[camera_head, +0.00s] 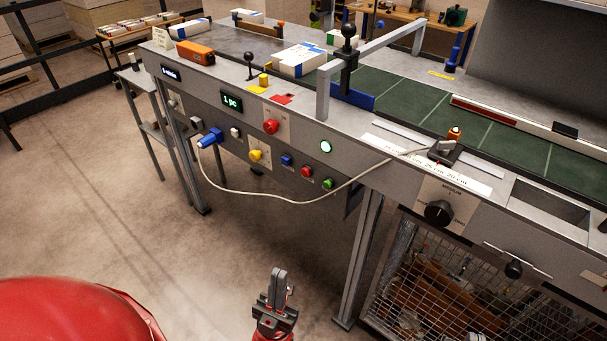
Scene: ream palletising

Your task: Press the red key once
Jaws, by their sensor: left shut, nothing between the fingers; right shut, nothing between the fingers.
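On the front panel of the grey machine there is a row of small round keys: a blue key (287,160), a red key (307,172) and a green key (328,184). A larger red mushroom-shaped button (271,126) sits higher up on a light plate, with a yellow knob (255,155) below it. My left gripper (280,272) is at the bottom middle, pointing up in the picture. Its fingers are together and empty. It is below the key row in the picture and apart from the panel. My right gripper is not in view.
A white cable (290,201) hangs from a blue plug (210,138) across the panel, below the keys. A machine leg (361,260) and a wire-mesh cage (440,285) stand at right. The floor (200,260) before the panel is clear.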

